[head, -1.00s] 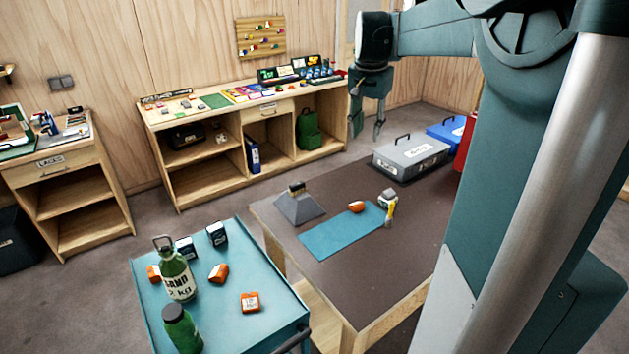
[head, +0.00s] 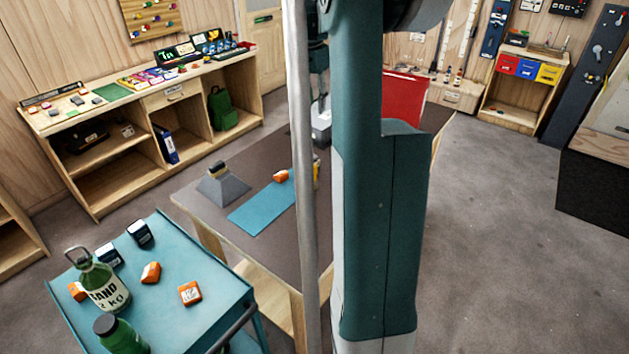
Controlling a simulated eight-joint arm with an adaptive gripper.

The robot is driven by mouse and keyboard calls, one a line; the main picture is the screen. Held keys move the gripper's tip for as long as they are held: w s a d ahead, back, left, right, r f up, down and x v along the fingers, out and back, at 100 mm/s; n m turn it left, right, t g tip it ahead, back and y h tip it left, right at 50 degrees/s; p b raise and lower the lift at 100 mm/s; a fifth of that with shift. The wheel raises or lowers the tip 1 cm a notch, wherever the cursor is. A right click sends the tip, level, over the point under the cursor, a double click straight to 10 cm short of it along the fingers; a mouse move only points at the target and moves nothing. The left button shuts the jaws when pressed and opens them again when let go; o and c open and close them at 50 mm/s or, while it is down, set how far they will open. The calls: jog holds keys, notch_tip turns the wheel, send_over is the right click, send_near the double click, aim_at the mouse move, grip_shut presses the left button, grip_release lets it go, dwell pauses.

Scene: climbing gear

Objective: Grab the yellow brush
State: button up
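A small yellow piece (head: 317,168), seemingly the yellow brush, shows on the brown table (head: 262,252) just right of the blue mat. Most of it is hidden behind my pole and arm column, so its full shape cannot be seen. My gripper (head: 321,88) hangs above the far part of the table, in the narrow gap between the pole and the column. Only a sliver of it shows, apart from the yellow piece, and its fingers cannot be made out clearly.
A blue mat (head: 260,212) with an orange block (head: 281,175) lies on the table. A grey tapered block (head: 223,187) stands left of it. A teal cart (head: 155,310) with bottles stands front left. The right floor is clear.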

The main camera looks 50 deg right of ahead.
send_over(316, 181)
jog(key=w, duration=0.1)
notch_tip(316, 181, down, 29)
jog(key=shift+d+f, duration=0.2)
jog(key=shift+f, duration=1.05)
jog(key=shift+d+f+b, duration=0.2)
jog(key=shift+f+b, duration=0.1)
jog(key=shift+f, duration=1)
jog(key=shift+d+f+b, duration=0.15)
jog(key=shift+f+b, duration=0.15)
jog(key=shift+f, duration=1)
jog(key=shift+c, duration=0.4)
jog(key=c, duration=0.7)
